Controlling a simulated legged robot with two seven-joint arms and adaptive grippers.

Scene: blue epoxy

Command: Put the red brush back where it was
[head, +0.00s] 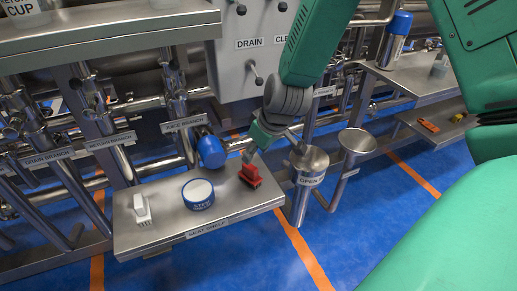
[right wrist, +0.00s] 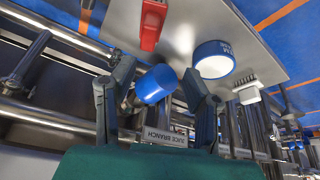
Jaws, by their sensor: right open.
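The red brush (head: 249,175) rests near the right end of a steel shelf (head: 165,230) labelled like "SEAT SHELF". My right gripper (head: 262,148) is just above and behind the brush in the head view; one finger overlaps the brush's upper end there. In the right wrist view the brush (right wrist: 151,25) is beyond the fingertips, clear of the space between the open, empty fingers (right wrist: 160,78). Whether a finger touches it I cannot tell. My left gripper is not in view.
A blue-and-white round tin (head: 198,194) and a white brush (head: 142,211) stand on the same shelf. A blue cylindrical cap (head: 211,151) sits behind it. Two steel cups, one labelled "OPEN" (head: 310,165), stand right of the shelf. Pipes fill the back.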

